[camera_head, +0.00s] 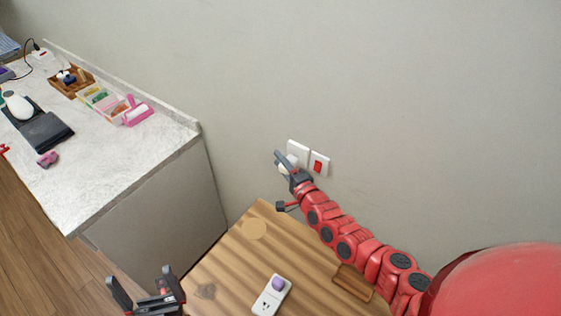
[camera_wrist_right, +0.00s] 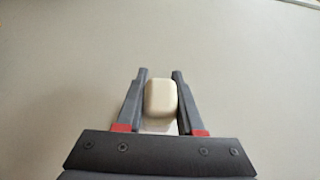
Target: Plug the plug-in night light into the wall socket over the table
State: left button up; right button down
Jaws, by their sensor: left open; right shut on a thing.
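The night light (camera_wrist_right: 160,98) is a small cream rounded block between the two fingers of my right gripper (camera_wrist_right: 160,74) in the wrist view. In the head view only a pale bit of it (camera_head: 283,169) shows beside the fingers. My right gripper (camera_head: 283,163) is shut on it, close to the wall at the white wall socket (camera_head: 298,149). The gripper partly covers the socket. Whether the night light touches the socket or sits in it cannot be told. My left gripper (camera_head: 141,278) is open and empty, low at the left of the wooden table (camera_head: 222,265).
A switch plate with a red rocker (camera_head: 319,164) is right of the socket. A cluttered white counter (camera_head: 110,165) stands left.

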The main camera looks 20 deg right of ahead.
jog(key=shift+w+d+f+b, duration=0.1)
jog(key=shift+w+d+b, duration=0.2)
jog(key=shift+b, duration=0.45)
jog(key=shift+w+d+b, duration=0.15)
jog(key=shift+d+b, duration=0.15)
jog(key=shift+b, duration=0.05)
dwell(0.6)
jog(key=shift+c, duration=2.2)
grip_release()
jog(key=p+v, duration=0.9)
jog(key=v, duration=0.8)
jog(key=shift+s, duration=0.2)
